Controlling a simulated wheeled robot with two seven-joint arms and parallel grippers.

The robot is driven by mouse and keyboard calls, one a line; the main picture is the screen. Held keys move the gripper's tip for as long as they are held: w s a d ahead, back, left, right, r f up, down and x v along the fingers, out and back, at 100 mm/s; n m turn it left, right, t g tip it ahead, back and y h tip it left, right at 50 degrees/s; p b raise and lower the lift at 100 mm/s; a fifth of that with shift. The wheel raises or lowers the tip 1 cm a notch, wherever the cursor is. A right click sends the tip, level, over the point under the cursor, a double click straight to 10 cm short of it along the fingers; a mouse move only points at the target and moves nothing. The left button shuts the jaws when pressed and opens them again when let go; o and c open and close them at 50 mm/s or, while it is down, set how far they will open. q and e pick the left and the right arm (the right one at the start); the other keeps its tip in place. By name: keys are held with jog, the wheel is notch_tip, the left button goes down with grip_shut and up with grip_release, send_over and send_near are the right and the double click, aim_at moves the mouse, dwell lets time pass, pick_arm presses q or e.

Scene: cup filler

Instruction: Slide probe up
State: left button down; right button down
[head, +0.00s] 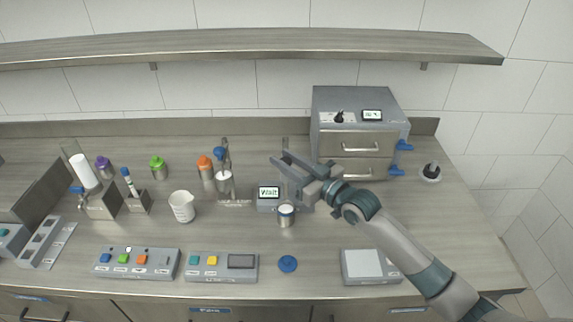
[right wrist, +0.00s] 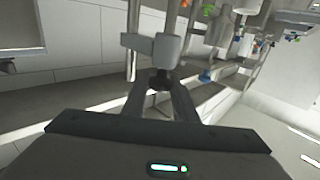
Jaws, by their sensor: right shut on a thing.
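The probe device has a small grey box (head: 268,205) with a screen reading "Wait". Its vertical rod (right wrist: 133,40) and grey sliding holder (right wrist: 168,48) show in the right wrist view; my gripper partly hides them in the head view. My right gripper (head: 294,178) is at this device, above a metal cup with a white top (head: 286,221). In the right wrist view its fingers (right wrist: 160,84) are closed on a dark knob (right wrist: 160,76) at the holder. The probe's tip cannot be made out. My left gripper is not in view.
A grey oven-like box (head: 352,143) with blue handles stands behind my right arm. A white beaker (head: 182,207), button panels (head: 138,262) and a blue disc (head: 287,264) lie left and front. A flat scale-like plate (head: 368,265) is front right. A shelf (head: 250,45) runs above.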

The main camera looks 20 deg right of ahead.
jog(key=shift+r, duration=0.4)
jog(key=c, duration=1.4)
grip_release()
jog(key=shift+f, duration=0.1)
jog(key=shift+s+d+f, duration=0.1)
jog(key=shift+s+d, duration=0.1)
jog(key=shift+s, duration=0.15)
jog(key=b+v, duration=0.6)
jog(key=v, duration=1)
jog(key=shift+s+r, duration=0.25)
jog(key=shift+d, duration=0.1)
